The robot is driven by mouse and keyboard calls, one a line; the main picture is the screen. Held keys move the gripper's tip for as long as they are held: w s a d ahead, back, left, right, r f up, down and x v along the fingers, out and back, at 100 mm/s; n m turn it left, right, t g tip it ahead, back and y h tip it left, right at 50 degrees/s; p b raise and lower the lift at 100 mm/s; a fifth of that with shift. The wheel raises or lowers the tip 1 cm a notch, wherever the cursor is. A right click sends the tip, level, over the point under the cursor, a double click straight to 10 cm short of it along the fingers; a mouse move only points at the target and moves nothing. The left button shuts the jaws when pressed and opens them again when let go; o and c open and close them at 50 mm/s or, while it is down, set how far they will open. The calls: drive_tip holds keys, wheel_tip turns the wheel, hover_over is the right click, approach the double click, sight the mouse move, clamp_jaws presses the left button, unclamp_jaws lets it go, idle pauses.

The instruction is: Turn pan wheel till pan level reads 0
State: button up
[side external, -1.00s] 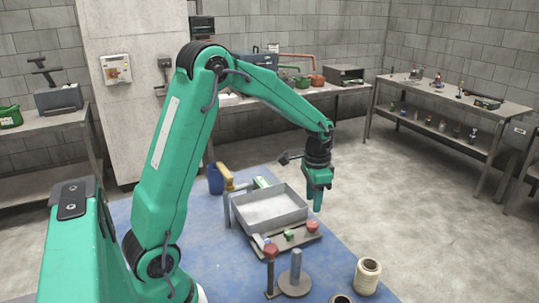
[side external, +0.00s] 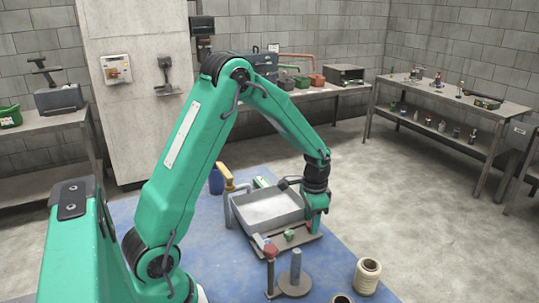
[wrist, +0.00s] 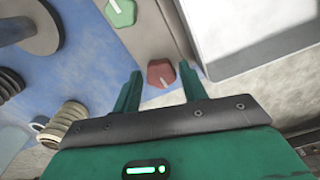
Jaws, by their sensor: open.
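My gripper (side external: 313,222) is over the right corner of the tray's base plate, pointing down. In the wrist view my gripper (wrist: 160,86) is open, with a red faceted wheel (wrist: 161,73) showing between its fingers; whether they touch it I cannot tell. The red wheel has a pale line on top and is mostly hidden by the gripper in the side view. A green wheel (wrist: 121,12) with a white line is beside it on the plate, also in the side view (side external: 289,235). The grey pan (side external: 268,209) stands behind them. No level reading is legible.
A spool (side external: 367,277) is at the right. The blue mat (side external: 212,250) is clear at left.

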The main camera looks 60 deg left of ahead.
drive_tip(key=shift+f, duration=0.15)
drive_tip(key=shift+c, duration=0.4)
drive_tip(key=c, duration=0.6)
drive_tip(key=shift+n, duration=0.3)
drive_tip(key=n, duration=0.5)
drive_tip(key=shift+d, duration=0.1)
drive_tip(key=n, duration=0.6)
drive_tip(key=shift+d, duration=0.1)
drive_tip(key=o, duration=0.7)
